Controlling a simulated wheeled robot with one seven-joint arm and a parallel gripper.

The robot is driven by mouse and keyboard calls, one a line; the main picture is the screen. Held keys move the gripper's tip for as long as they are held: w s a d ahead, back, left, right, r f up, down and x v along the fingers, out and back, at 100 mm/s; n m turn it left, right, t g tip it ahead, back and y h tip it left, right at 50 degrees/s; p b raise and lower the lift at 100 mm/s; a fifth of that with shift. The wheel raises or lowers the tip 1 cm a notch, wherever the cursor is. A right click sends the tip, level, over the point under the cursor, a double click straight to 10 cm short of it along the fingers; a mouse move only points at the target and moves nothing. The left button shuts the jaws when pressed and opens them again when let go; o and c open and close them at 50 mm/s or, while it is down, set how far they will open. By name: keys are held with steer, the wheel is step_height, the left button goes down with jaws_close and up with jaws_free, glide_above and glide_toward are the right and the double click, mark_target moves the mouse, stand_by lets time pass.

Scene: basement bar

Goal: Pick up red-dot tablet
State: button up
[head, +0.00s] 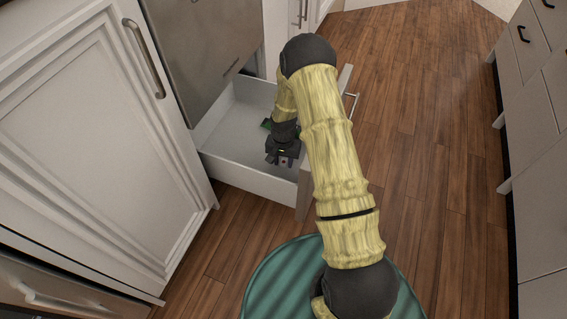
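My gripper (281,159) is inside an open white drawer (228,131), low over its floor and pointing down. The fingers are small and dark, and I cannot tell how far apart they are. A tiny red spot (284,161) shows at the fingertips; it may belong to the red-dot tablet, but it is too small to be sure. A small green object (267,124) shows in the drawer just behind my gripper, mostly hidden by it. The right part of the drawer is hidden by my arm.
A white cabinet door (75,120) stands left of the drawer, and a steel-coloured front panel (203,45) is above it. More drawers (535,130) line the right edge. The wooden floor (430,140) between is clear.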

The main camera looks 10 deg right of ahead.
mark_target(283, 163)
jaws_close()
step_height(283, 163, up, 10)
steer(key=p, duration=0.6)
stand_by(0.4)
